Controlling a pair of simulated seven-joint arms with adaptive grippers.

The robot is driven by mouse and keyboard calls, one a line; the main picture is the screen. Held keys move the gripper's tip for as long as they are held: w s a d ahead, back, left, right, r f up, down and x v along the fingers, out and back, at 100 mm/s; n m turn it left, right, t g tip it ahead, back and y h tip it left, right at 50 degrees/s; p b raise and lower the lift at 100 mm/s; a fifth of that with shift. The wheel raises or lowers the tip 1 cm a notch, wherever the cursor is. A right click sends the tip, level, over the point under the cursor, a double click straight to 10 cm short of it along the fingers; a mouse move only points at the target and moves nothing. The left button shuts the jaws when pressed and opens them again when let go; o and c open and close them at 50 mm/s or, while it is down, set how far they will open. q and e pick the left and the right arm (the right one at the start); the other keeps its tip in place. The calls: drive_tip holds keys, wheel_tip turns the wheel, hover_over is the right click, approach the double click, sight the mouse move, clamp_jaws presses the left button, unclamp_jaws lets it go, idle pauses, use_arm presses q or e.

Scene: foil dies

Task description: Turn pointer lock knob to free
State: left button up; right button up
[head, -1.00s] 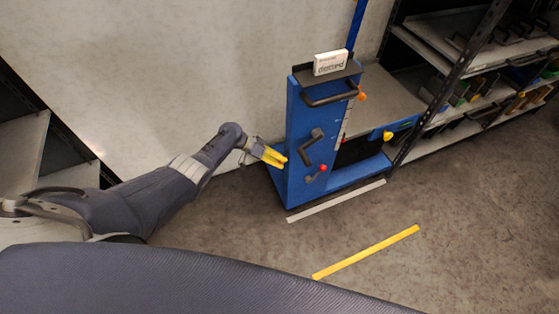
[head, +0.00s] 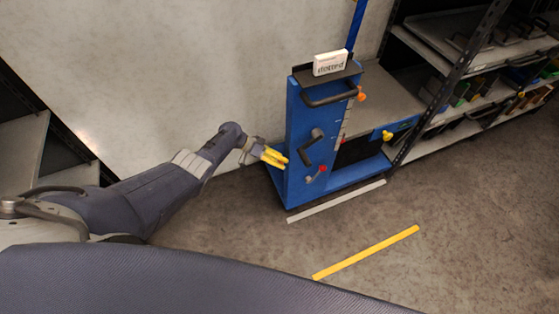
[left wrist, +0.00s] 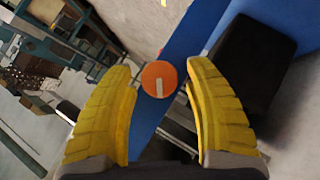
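An orange round knob (left wrist: 159,79) with a pale pointer line shows in the left wrist view, centred between the fingers and in front of a blue upright. The line runs nearly up and down in that picture. My left gripper (left wrist: 163,100) is open, with its two yellow fingers apart on either side of the knob's outline. I cannot tell the distance to it. In the head view the left gripper (head: 285,161) is at the lower left edge of the blue machine (head: 298,120). An orange knob (head: 361,97) shows at that machine's upper right. My right gripper is not in view.
The machine carries a dark crank (head: 309,148), a red-tipped lever (head: 318,173) and a white sign (head: 330,63). A yellow knob (head: 387,136) is to its right. Shelves (head: 470,90) stand further right. The floor in front is clear, with a yellow strip (head: 366,252).

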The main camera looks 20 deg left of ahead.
use_arm(q)
drive_tip(key=shift+a, duration=0.1)
drive_tip(key=v, duration=1.1)
drive_tip(key=shift+a+r, duration=0.3)
